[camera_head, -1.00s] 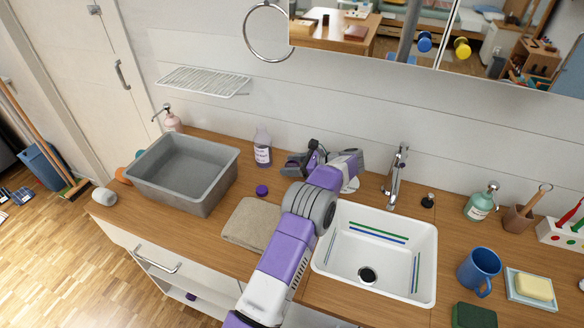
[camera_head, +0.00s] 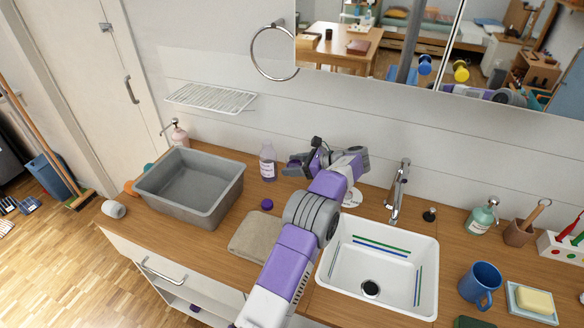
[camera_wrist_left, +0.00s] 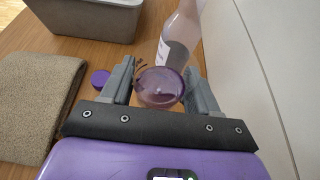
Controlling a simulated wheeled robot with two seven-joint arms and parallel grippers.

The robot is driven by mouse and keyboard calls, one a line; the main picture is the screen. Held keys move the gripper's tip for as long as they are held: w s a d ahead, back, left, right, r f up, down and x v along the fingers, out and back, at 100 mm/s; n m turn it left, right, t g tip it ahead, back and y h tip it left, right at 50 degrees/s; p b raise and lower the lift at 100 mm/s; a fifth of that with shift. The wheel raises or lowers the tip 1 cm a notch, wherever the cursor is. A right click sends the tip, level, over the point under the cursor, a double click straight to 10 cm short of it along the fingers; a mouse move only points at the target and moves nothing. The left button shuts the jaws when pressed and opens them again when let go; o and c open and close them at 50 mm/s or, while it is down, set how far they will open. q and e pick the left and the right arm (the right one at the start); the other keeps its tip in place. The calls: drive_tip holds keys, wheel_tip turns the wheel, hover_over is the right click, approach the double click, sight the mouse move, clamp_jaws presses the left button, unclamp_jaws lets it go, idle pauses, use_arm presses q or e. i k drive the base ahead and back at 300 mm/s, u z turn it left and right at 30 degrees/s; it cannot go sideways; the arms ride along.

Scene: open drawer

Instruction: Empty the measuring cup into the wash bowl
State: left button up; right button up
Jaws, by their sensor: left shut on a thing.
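My left gripper (camera_wrist_left: 160,85) is shut on a small clear round cup with a purple tint, which I take as the measuring cup (camera_wrist_left: 160,88); it shows between the fingers in the left wrist view. Whether it holds liquid is hard to tell. In the head view my left gripper (camera_head: 297,166) is above the back of the counter, right of a clear bottle (camera_head: 268,163) with purple liquid. The cup is not clear there. The grey rectangular wash bowl (camera_head: 215,208) stands on the counter left of the bottle. My right gripper is not in view.
A purple cap (camera_head: 267,204) and a folded brown cloth (camera_head: 255,236) lie between the wash bowl and my arm. The white sink (camera_head: 335,280) and tap (camera_head: 398,190) are to the right. A wire shelf (camera_head: 210,98) hangs on the wall above the bowl.

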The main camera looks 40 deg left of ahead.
sight(196, 188)
drive_tip(key=k, duration=0.95)
